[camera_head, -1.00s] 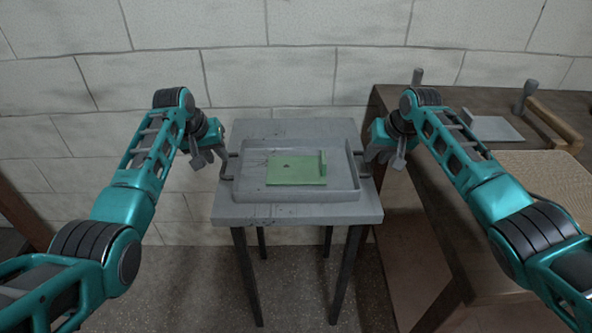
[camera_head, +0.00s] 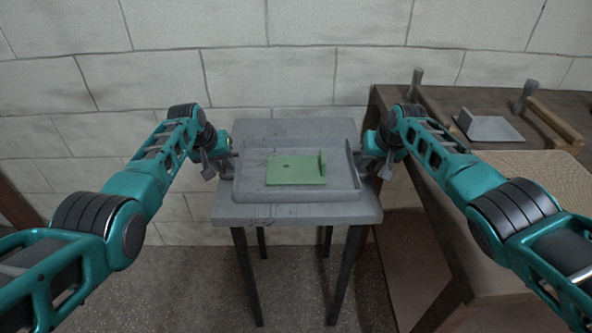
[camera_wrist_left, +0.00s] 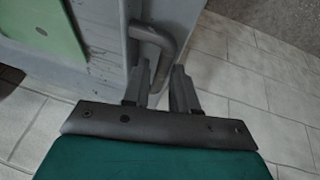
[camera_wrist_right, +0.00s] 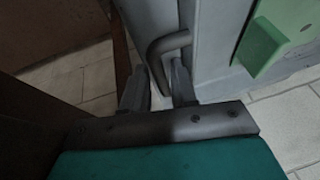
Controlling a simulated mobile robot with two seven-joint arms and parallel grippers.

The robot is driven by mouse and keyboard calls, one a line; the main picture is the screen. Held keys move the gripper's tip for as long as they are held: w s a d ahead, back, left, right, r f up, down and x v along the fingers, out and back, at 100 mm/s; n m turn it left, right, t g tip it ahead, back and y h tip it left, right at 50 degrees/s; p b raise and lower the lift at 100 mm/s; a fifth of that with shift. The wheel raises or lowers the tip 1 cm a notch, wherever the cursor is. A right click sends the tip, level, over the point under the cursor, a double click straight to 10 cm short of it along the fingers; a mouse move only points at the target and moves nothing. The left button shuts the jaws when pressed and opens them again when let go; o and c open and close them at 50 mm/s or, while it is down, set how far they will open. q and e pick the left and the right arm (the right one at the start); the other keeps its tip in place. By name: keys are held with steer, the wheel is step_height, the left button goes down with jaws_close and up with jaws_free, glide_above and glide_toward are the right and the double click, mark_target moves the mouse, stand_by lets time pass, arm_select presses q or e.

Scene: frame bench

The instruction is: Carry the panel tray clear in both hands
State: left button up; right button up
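The grey panel tray (camera_head: 247,191) sits on a small grey table (camera_head: 291,213). A flat green panel (camera_head: 290,172) with a raised green strip at its right end lies in it. The tray's left handle (camera_wrist_left: 168,40) stands between the fingers of my left gripper (camera_wrist_left: 159,75), which look parted with the bar between them. The right handle (camera_wrist_right: 168,43) likewise stands between the parted fingers of my right gripper (camera_wrist_right: 163,75). Whether any finger touches a bar is hard to see. In the head view the fingers are small and partly hide both handles.
A brown bench (camera_head: 440,190) stands close to the right of the small table. It bears a grey plate with an upright edge (camera_head: 490,128), a wooden bar (camera_head: 552,122) and a tan woven mat (camera_head: 550,175). A block wall (camera_head: 300,70) is behind. The floor in front is clear.

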arm_select(q)
jaws_close()
arm_select(e)
jaws_close()
stand_by(0.9)
